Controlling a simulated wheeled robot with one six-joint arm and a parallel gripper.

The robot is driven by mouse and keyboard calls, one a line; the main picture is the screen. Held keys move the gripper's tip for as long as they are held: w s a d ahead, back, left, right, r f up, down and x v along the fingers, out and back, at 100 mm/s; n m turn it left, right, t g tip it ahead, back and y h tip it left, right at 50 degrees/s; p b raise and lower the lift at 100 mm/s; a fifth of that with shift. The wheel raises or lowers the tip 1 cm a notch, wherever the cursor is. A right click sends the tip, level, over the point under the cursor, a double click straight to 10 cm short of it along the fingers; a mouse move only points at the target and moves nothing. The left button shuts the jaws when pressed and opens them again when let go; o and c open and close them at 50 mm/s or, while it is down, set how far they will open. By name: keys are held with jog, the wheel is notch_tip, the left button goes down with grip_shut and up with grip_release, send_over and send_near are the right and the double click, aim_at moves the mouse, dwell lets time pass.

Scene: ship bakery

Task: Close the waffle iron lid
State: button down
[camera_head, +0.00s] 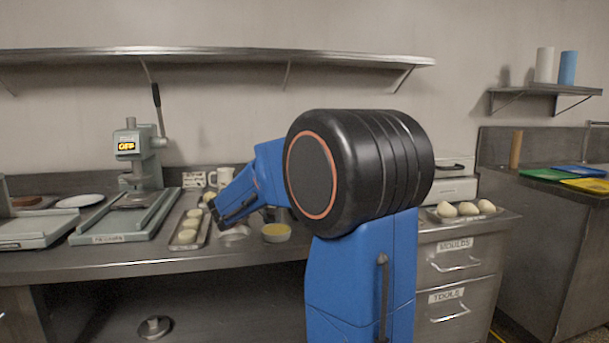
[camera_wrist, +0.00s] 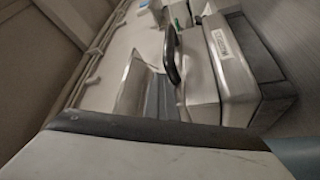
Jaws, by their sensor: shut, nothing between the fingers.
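A grey metal appliance (camera_head: 455,188), which I take for the waffle iron, stands at the back right of the counter. It has a black handle on top, and my arm's large black joint hides its left part. In the wrist view, a metal appliance (camera_wrist: 220,80) with a curved black handle (camera_wrist: 172,55) and a small label appears close, tilted by the camera's roll. I cannot tell clearly how far its lid is raised. A pale surface with a dark edge fills the bottom of the wrist view. My gripper's fingertips cannot be made out; my arm hides that area.
A press (camera_head: 140,165) with an OFF display stands on the left of the counter. A tray of dough pieces (camera_head: 188,220), a yellow-filled bowl (camera_head: 276,233) and a white mug (camera_head: 224,177) stand near my arm. A tray (camera_head: 470,219) of pale round pieces lies right. A shelf (camera_head: 215,55) runs above.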

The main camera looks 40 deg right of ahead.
jog(key=w+a, duration=0.5)
jog(key=a, duration=0.3)
jog(key=shift+f, duration=0.45)
jog(key=shift+a, duration=0.1)
